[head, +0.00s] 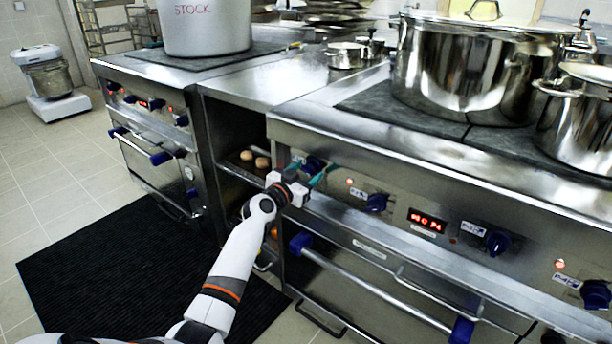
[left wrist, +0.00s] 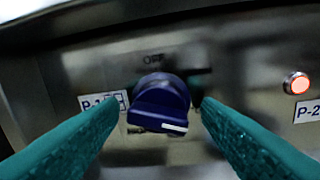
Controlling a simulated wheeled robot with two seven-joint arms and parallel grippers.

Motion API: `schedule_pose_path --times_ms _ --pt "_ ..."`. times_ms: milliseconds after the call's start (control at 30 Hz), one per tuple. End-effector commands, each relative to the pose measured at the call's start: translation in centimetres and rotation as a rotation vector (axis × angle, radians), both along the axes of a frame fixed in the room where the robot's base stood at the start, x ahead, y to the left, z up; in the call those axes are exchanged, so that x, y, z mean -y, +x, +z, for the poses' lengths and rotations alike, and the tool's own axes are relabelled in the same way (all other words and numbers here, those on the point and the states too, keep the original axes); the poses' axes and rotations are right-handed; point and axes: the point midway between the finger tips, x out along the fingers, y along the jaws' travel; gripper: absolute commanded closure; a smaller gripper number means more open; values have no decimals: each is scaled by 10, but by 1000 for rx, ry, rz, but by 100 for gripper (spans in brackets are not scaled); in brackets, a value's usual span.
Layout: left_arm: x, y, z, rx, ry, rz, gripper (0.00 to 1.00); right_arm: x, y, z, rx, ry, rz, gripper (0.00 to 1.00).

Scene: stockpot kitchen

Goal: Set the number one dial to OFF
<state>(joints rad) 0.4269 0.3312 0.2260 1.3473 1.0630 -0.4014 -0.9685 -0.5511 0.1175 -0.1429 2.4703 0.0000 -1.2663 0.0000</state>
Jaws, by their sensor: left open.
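The number one dial is a dark blue knob (head: 314,165) at the left end of the steel range's front panel. In the left wrist view the knob (left wrist: 160,100) is close and central, beside a "P-1" label (left wrist: 101,102). An "OFF" mark (left wrist: 153,57) is on the panel above it. The knob's white line (left wrist: 174,128) is at its lower right, away from OFF. My left gripper (head: 317,180) is open, its teal fingers on either side of the knob; I cannot tell whether they touch it. My right gripper is not in view.
Other blue dials (head: 376,203) and a red display (head: 427,220) line the panel to the right. An oven handle (head: 370,288) runs below. Large steel pots (head: 470,70) stand on top. A lit indicator (left wrist: 297,83) is right of the knob.

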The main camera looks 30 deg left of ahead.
Motion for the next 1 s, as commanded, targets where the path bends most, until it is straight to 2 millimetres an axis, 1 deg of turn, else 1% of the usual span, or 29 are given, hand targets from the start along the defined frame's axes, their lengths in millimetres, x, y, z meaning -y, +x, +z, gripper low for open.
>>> schedule_pose_path --times_ms 267,300,367,500,567,867,933,1000 --pt "0 2 0 -1 1 0 42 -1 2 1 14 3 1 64" --pt "0 2 0 -1 1 0 43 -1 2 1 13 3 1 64" --pt "0 2 0 -1 1 0 53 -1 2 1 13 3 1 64" --pt "0 2 0 -1 0 0 76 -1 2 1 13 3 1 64" --pt "0 2 0 -1 0 0 85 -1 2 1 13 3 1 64" --pt "1 2 0 -4 -35 0 85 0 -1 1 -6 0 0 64" --pt "1 2 0 -7 -62 -1 85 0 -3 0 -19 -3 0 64" --pt "1 2 0 -9 -100 -1 85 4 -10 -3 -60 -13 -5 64"
